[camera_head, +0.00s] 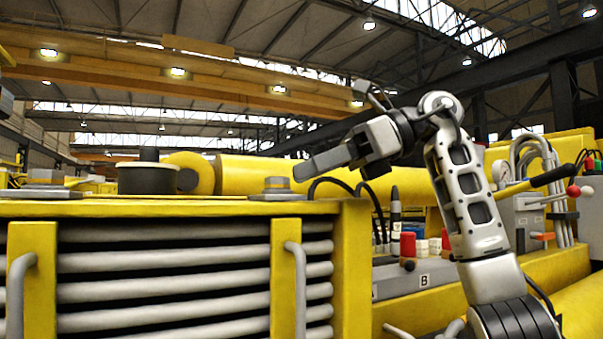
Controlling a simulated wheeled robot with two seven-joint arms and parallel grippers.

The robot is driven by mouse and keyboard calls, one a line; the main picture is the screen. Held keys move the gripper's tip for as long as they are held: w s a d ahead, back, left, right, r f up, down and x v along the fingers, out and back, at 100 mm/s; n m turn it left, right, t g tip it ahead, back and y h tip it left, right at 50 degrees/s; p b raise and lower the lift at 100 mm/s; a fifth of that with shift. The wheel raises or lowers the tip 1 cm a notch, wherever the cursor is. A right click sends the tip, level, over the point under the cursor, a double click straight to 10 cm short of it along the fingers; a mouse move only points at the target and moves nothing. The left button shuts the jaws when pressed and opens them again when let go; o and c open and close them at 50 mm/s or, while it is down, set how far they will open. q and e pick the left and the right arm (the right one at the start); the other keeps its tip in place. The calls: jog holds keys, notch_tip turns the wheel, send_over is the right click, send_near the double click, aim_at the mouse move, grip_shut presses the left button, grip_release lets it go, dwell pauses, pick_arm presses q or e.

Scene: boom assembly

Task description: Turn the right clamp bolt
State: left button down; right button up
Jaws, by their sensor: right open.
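The right clamp bolt (277,183) is a grey hex head on a flat grey plate, near the right end of the yellow machine top. My right gripper (302,171) comes in from the right with its fingers pointing left. Its fingertips appear just right of the bolt head and slightly above it, apart from it as far as this view shows. The gripper is open and nothing shows between its fingers. The near finger hides most of the other. My left gripper is not in view.
The yellow frame (352,260) holds several grey pipes (165,260) below the top. A dark round cap (147,178) stands left of the bolt. Black hoses, a box marked B (424,281) and a lever (552,176) lie to the right.

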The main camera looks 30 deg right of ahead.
jog(key=shift+x, duration=0.9)
jog(key=shift+c, duration=0.3)
jog(key=c, duration=0.9)
jog(key=shift+c, duration=0.2)
